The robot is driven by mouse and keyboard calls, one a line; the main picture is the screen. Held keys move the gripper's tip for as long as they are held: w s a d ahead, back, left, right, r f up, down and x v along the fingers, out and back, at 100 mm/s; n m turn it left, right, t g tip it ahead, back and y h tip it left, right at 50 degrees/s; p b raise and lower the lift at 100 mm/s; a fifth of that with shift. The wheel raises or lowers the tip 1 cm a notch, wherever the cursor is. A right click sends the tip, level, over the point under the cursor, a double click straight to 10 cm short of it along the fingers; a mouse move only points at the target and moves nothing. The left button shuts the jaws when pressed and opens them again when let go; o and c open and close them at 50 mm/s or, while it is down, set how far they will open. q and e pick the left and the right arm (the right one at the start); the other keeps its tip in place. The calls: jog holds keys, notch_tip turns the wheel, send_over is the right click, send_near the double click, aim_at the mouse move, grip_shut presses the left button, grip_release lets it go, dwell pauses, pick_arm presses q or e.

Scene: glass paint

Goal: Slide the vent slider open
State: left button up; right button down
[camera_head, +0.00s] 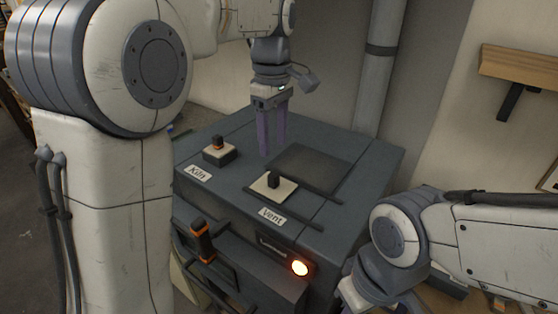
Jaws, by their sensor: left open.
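The vent slider is a small black knob (273,181) on a pale square plate (266,189), on top of a dark grey kiln box (235,190). A label reading "Vent" (271,216) lies in front of it. A dark square panel (309,168) lies behind and to the right of the knob, between thin rails. My left gripper (266,150) points down with its purple fingers apart, behind the knob and apart from it in the picture. It holds nothing that I can see. My right arm shows at the lower right; its fingers are not clearly visible.
A second knob with an orange band (218,146) stands near the "Kiln" label (198,173). An orange-banded handle (202,240) and a glowing lamp (300,268) are on the box's front. A vertical pipe (377,75) stands behind. A wooden shelf (520,63) is at the upper right.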

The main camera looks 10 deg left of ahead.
aim_at(273, 174)
pick_arm(q)
jog(key=shift+w+a+f, duration=0.15)
jog(key=shift+f, duration=0.15)
notch_tip(273, 174, down, 10)
jog(key=shift+r+p, duration=0.2)
jog(key=shift+p, duration=0.5)
grip_shut()
dwell(0.8)
